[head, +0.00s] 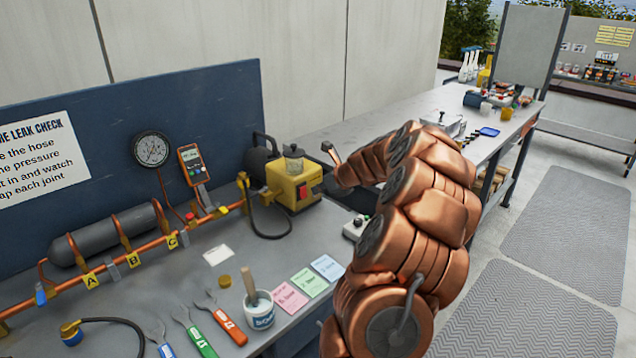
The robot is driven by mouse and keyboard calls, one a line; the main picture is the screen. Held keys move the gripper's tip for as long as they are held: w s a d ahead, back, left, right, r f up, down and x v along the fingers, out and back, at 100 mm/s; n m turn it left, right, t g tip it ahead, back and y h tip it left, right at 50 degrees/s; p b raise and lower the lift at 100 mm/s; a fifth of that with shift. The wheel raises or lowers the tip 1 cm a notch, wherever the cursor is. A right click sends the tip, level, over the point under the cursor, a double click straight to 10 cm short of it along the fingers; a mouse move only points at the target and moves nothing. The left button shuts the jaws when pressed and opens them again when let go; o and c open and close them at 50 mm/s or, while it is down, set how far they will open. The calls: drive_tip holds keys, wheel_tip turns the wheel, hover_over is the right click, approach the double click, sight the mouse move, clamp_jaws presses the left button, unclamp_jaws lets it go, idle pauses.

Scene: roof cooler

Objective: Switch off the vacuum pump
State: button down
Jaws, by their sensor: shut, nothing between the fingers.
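The vacuum pump (290,180) stands on the grey bench against the blue back panel. It has a yellow body, a dark motor behind it and a clear jar on top. A red switch (303,191) is on its front face; which way it is set is too small to tell. My gripper (333,178) is just right of the pump, at the end of my copper-coloured arm. It is shut and empty, and partly hidden by my arm. I cannot tell whether it touches the pump. A black hose (266,236) runs from the pump's left side to the copper pipe.
A small grey box (355,228) sits beside my arm.

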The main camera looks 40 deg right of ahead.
drive_tip(key=w+r+b+v, duration=0.1)
drive_tip(key=v, duration=0.9)
drive_tip(key=shift+r, duration=0.3)
drive_tip(key=shift+w+a, duration=0.1)
